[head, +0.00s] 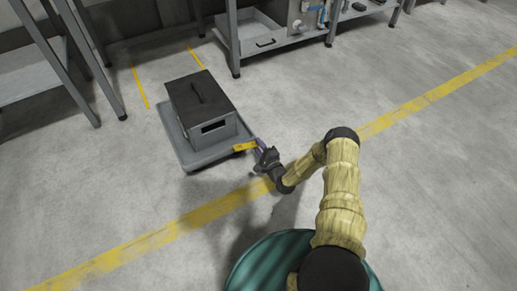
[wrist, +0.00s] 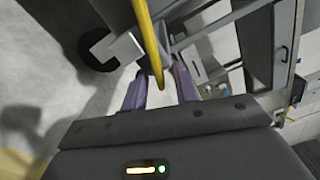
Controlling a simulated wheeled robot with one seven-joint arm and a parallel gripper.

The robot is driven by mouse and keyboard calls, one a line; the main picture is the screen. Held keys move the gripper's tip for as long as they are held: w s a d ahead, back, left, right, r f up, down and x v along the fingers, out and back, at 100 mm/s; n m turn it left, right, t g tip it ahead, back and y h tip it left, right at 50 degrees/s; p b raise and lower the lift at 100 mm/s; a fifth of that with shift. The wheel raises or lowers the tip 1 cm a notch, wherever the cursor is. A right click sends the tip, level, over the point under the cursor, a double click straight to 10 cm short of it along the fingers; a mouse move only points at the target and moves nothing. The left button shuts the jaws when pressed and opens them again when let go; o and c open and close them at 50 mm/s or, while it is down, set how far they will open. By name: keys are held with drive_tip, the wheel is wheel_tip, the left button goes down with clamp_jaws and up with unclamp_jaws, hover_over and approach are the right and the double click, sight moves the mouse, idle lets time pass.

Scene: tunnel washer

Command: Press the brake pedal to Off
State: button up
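The brake pedal is a yellow bar (head: 245,146) at the near right corner of a grey wheeled dolly (head: 186,152). In the wrist view the yellow bar (wrist: 147,38) comes down from the top, and its end lies between my two purple fingers. My gripper (head: 259,146) is beside the pedal at the dolly's corner. In the wrist view my gripper (wrist: 160,82) has its fingers apart, with nothing clamped. I cannot tell whether a finger touches the bar. A dark caster wheel (wrist: 96,54) shows left of the bar.
A dark lidded box (head: 200,105) with a top handle stands on the dolly. A grey workbench (head: 275,48) with shelves stands behind, and another table (head: 35,72) is at the far left. Yellow floor lines (head: 430,93) cross the floor. The floor at right is clear.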

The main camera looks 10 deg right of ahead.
clamp_jaws()
drive_tip(key=shift+r, duration=0.1)
idle(0.3)
drive_tip(key=r+n+p, duration=0.1)
drive_tip(key=n, duration=0.1)
drive_tip(key=n+p, duration=0.1)
drive_tip(key=p, duration=0.1)
drive_tip(key=shift+r+n, duration=0.35)
drive_tip(key=shift+n, duration=0.05)
drive_tip(key=shift+r+n+p, duration=0.25)
drive_tip(key=shift+n+p, duration=0.45)
drive_tip(key=shift+n, duration=0.1)
drive_tip(key=shift+r+n+p, duration=0.25)
drive_tip(key=shift+n+p, duration=0.4)
drive_tip(key=shift+n, duration=0.15)
unclamp_jaws()
drive_tip(key=shift+a, duration=0.1)
